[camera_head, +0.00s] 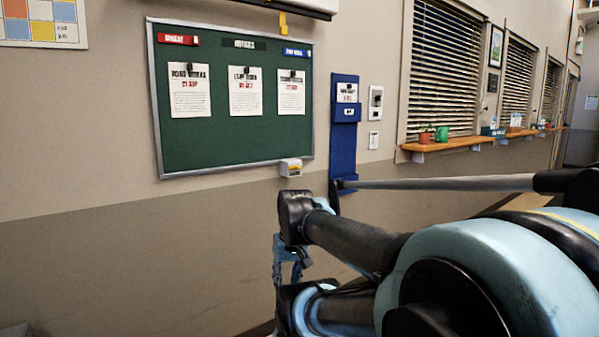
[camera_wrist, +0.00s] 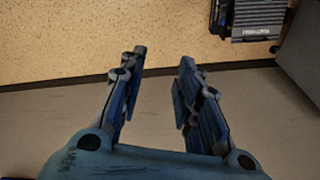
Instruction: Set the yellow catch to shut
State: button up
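A yellow tab (camera_head: 283,22), which looks like the catch, hangs from the lower edge of a white-fronted, dark-edged unit (camera_head: 305,5) at the top of the head view. Whether it stands open or shut is unclear. A small white box with a yellow band (camera_head: 291,169) sits at the lower edge of the green notice board (camera_head: 228,138). My gripper (camera_wrist: 163,56) is open and empty in the wrist view, its two fingers apart. In the head view it shows partly (camera_head: 290,262), in front of the lower wall, below the board and well below the yellow tab.
A blue wall holder (camera_head: 344,140) hangs right of the board, beside switch plates (camera_head: 375,104). Farther right a wooden shelf (camera_head: 448,146) with pots juts out below blinds. The wrist view shows speckled floor (camera_wrist: 70,40), a dark skirting strip and a dark grey object (camera_wrist: 258,20).

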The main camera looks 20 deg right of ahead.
jog(key=w+a+r+m+y, duration=0.2)
jog(key=w+r+m+y, duration=0.15)
jog(key=w+r, duration=0.6)
jog(key=m+t+y, duration=0.6)
jog(key=t+y, duration=0.2)
jog(key=t, duration=0.3)
send_near(296, 168)
jog(key=x, duration=0.7)
jog(key=shift+w, duration=0.15)
jog(key=shift+d, duration=0.1)
grip_shut()
